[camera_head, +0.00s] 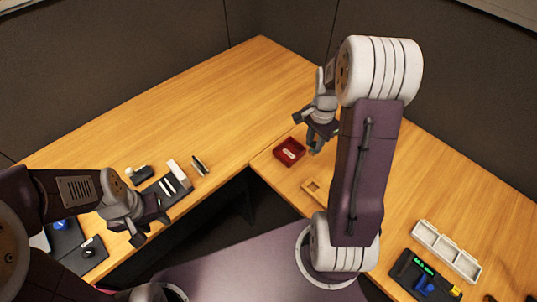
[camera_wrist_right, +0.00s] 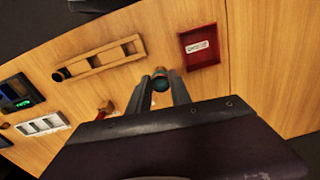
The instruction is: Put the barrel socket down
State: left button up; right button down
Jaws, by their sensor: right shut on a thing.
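My right gripper (camera_wrist_right: 160,90) is shut on a small round teal and brown piece (camera_wrist_right: 161,82), which looks like the barrel socket; the fingers hide most of it.
A slotted wooden holder (camera_wrist_right: 100,59) with a dark round part at one end lies beside the held piece. A white compartment tray (camera_head: 446,250) and a black device with a green display (camera_head: 425,275) are at the right. A dark mat (camera_head: 168,188) lies on the left desk. Bare wood surrounds the red tray.

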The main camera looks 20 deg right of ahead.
jog(key=shift+s+d+f, duration=0.2)
jog(key=shift+s+d, duration=0.15)
jog(key=shift+d, duration=0.15)
jog(key=p, duration=0.2)
send_over(288, 154)
notch_tip(288, 154, down, 7)
jog(key=shift+s+f+m, duration=0.1)
jog(key=shift+f+m, duration=0.15)
jog(key=shift+m, duration=0.05)
notch_tip(288, 154, down, 4)
jog(key=shift+r, duration=0.2)
jog(key=shift+f, duration=0.1)
